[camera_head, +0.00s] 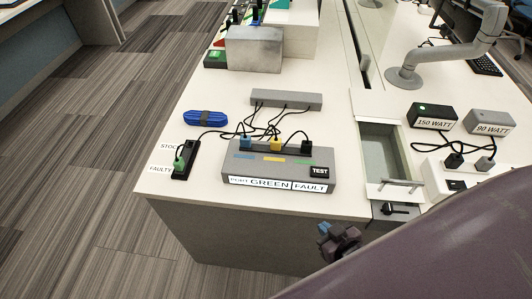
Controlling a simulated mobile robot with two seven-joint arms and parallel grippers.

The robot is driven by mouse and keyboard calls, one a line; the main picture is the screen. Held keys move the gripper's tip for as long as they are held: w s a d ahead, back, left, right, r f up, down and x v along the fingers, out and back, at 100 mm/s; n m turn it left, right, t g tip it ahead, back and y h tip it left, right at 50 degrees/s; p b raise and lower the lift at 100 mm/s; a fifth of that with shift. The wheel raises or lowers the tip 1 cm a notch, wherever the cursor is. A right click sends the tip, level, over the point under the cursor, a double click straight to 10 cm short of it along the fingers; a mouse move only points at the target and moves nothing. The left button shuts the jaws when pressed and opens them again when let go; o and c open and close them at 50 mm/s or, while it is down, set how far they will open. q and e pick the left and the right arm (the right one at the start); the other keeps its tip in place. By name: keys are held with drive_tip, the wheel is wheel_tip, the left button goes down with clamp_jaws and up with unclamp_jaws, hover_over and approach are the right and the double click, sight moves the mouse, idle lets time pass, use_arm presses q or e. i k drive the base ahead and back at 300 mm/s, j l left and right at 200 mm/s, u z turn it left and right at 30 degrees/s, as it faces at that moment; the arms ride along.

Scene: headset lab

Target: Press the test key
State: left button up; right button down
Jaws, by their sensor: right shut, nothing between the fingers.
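The test key (319,171) is a black block with white "TEST" lettering at the right end of the grey port box (232,164). The box's front label (278,184) reads "PORT GREEN FAULT". Blue (246,143), yellow (276,145) and black (306,147) plugs stand along its back edge, above blue, yellow and green marks. My right gripper (325,230) is shut and empty. In the picture it is below the test key, by the table's front edge, and apart from the key. My left gripper is not in view.
A grey cable strip (286,99) lies behind the box, with black cables between. A black holder with a green plug (179,163) and a blue bundle (206,118) are left. An open drawer tray (381,150) and power bricks (433,116) are right.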

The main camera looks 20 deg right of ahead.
sight(319, 172)
drive_tip(key=k+l+z, duration=0.15)
drive_tip(key=z, duration=0.5)
drive_tip(key=i+z, duration=0.25)
drive_tip(key=z, duration=0.15)
